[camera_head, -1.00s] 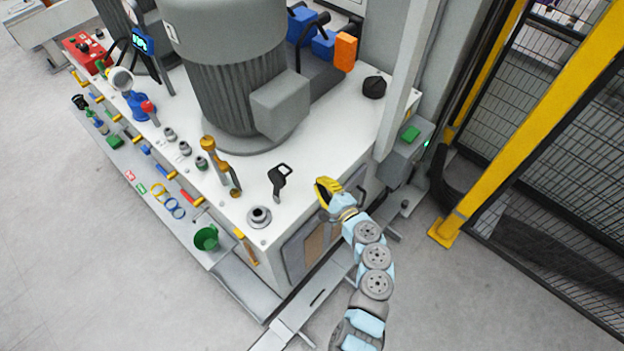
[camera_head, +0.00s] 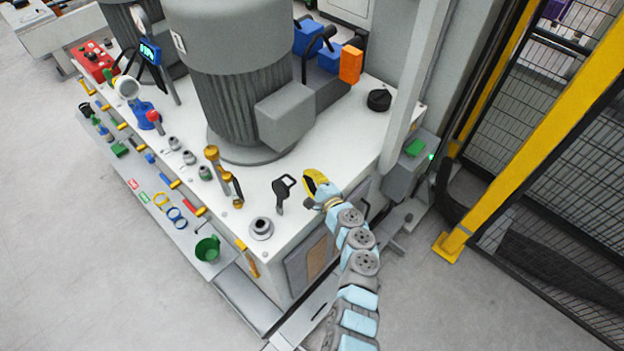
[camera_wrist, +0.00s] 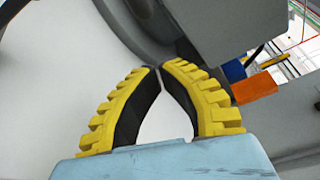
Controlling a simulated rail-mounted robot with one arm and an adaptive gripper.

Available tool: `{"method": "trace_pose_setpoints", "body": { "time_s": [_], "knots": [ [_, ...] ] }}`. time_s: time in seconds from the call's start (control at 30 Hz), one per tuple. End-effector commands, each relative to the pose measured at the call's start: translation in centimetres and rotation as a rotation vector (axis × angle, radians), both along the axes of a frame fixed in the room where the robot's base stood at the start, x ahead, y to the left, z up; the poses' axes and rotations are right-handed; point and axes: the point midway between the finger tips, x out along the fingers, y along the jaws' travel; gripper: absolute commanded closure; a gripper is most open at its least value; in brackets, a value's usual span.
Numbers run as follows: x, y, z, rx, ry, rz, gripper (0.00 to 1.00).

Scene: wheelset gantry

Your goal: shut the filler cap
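A round metal filler neck (camera_head: 261,228) with a dark centre sits at the front corner of the white top. Just behind it a black piece with a loop-shaped end (camera_head: 283,190) stands up from the top; it looks like the raised filler cap, but I cannot see a hinge. My gripper (camera_head: 308,180), with yellow ribbed fingers, is over the top's right edge, a little right of the black piece and apart from it. In the wrist view the fingertips (camera_wrist: 160,67) meet, with nothing between them. A dark edge shows at that view's upper left corner.
A large grey motor (camera_head: 233,80) stands behind, with brass-coloured fittings (camera_head: 218,165) to the left. A black knob (camera_head: 379,100) and an orange box (camera_head: 351,64) are farther back. A green cup (camera_head: 207,248) sits on the lower front shelf. A yellow post (camera_head: 530,130) and mesh fence are right.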

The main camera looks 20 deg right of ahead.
Motion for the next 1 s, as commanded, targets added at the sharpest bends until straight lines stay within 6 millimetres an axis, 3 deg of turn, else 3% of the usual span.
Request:
{"method": "trace_pose_setpoints", "body": {
  "time_s": [0.5,1.0],
  "knots": [
    [-1.7,2.6,1.5,-0.001,-0.002,-0.001,1.00],
    [-2.0,3.0,1.6,-0.002,-0.001,-0.001,1.00]
  ]
}}
